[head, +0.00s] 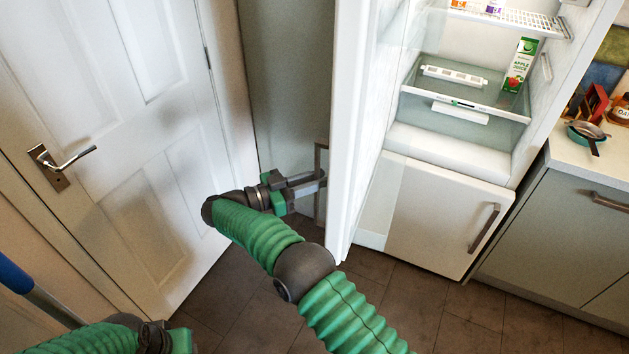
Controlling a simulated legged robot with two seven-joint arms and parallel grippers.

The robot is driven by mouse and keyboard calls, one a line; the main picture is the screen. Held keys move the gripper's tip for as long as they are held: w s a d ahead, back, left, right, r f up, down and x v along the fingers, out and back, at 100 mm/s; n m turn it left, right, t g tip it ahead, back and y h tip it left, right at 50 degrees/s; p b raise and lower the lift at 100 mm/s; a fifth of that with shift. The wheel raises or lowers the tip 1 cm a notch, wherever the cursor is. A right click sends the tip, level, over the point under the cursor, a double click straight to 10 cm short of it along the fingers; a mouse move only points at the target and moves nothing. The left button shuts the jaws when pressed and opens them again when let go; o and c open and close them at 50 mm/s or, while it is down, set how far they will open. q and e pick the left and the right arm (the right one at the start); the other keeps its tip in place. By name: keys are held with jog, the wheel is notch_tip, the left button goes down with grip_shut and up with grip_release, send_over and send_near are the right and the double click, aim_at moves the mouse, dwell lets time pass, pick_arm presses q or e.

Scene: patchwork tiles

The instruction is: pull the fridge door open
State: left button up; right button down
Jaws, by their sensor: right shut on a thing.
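The white fridge door (345,130) stands wide open, swung out to the left and seen nearly edge-on. Its long bar handle (318,212) shows on the outer face, left of the door edge. My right gripper (312,183) is shut on the handle; the door edge hides part of the fingertips. The fridge interior (462,130) shows a wire shelf, a clear drawer and a green juice carton (520,65). My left gripper (180,341) is only partly in view at the bottom left; its fingers are out of the frame.
A closed white room door (120,120) with a lever handle (62,165) stands at the left. The lower fridge compartment (435,210) is shut. A counter (585,160) with pans is at the right. Dark floor tiles (245,310) are clear below. A blue-ended pole (25,285) leans at lower left.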

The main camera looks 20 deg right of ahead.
aim_at(317, 167)
jog(key=shift+d+r, duration=0.15)
jog(key=shift+r, duration=0.05)
jog(key=c, duration=1.6)
grip_release()
jog(key=shift+c, duration=0.2)
jog(key=o, duration=0.4)
jog(key=shift+w+d+f, duration=0.15)
jog(key=shift+f, duration=0.1)
jog(key=shift+c, duration=0.2)
pick_arm(q)
jog(key=shift+w+d, duration=0.15)
jog(key=shift+d, duration=0.2)
pick_arm(e)
jog(key=shift+r, duration=0.2)
jog(key=r+p, duration=0.3)
jog(key=r, duration=0.1)
jog(key=shift+s+a+p, duration=0.25)
jog(key=shift+p, duration=0.05)
pick_arm(q)
jog(key=w+p+v, duration=0.2)
jog(key=p+v, duration=0.3)
jog(key=v, duration=0.4)
jog(key=shift+a+r+p, duration=0.15)
jog(key=shift+r+p, duration=0.2)
jog(key=shift+p, duration=0.05)
pick_arm(e)
jog(key=s+a, duration=0.3)
jog(key=s, duration=1.2)
jog(key=shift+a+r, duration=0.3)
jog(key=shift+a, duration=0.05)
